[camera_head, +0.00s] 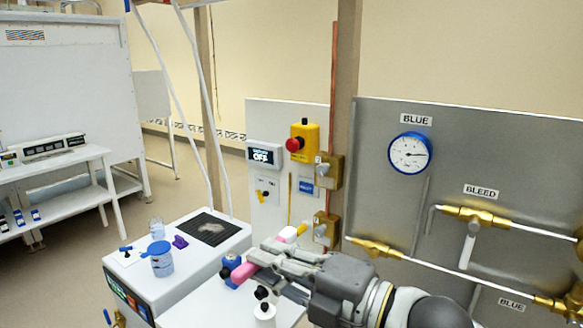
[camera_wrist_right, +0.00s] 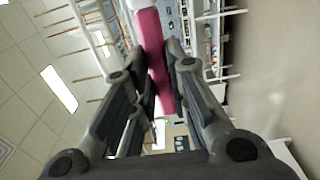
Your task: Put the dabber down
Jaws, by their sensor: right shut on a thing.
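My right gripper (camera_head: 268,252) reaches in from the lower right in the head view. It is shut on the pink dabber (camera_head: 243,273), whose pink end sticks out on the near side of the fingers. The wrist view shows the dabber (camera_wrist_right: 153,38) as a long pink bar between the two fingers of the right gripper (camera_wrist_right: 160,70). The dabber is above the white bench top (camera_head: 197,303); I cannot tell how high. A pale pink piece (camera_head: 288,233) shows just beyond the fingers; I cannot tell whether it is part of the dabber. My left gripper is not in view.
A blue item (camera_head: 231,261) and a white bottle with a black top (camera_head: 264,311) stand close to the gripper. A blue-lidded jar (camera_head: 162,262), a clear bottle (camera_head: 157,229) and a dark mat (camera_head: 207,229) are farther left. A gauge panel (camera_head: 470,150) stands behind my arm.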

